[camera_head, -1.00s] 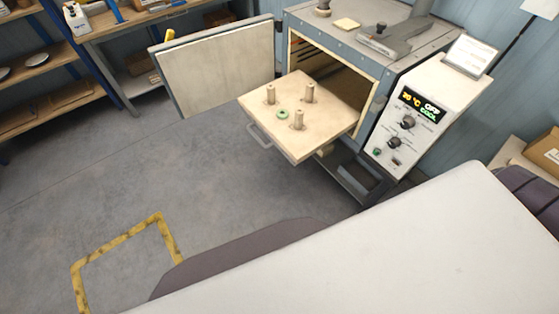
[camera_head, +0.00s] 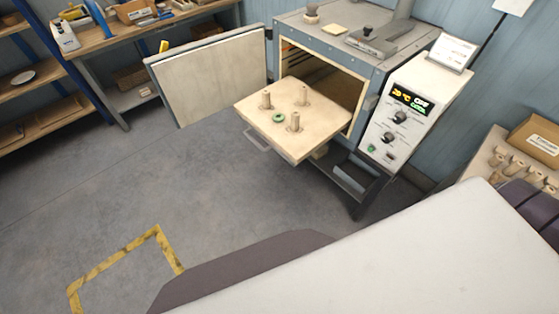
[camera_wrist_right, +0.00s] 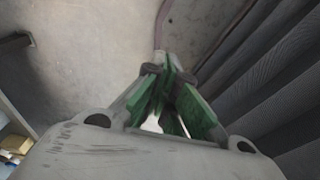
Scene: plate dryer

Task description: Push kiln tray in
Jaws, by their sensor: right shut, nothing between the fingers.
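The kiln tray (camera_head: 270,142) is a pale square slab that sticks well out of the front opening of the kiln (camera_head: 345,58) in the head view. Several short posts and a small green ring (camera_head: 279,118) are on its top. A metal handle (camera_head: 256,140) shows at its front edge. The kiln door (camera_head: 210,78) stands wide open to the left. My right gripper (camera_wrist_right: 168,75) shows only in the right wrist view, shut and empty, with green finger pads, apart from the tray. My left gripper is in neither view.
A control panel (camera_head: 405,118) with a lit display and knobs is on the kiln's right side. A workbench (camera_head: 140,28) and a shelf (camera_head: 30,92) stand at the back left. A cardboard box (camera_head: 538,138) is at the right. The grey floor before the tray is clear.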

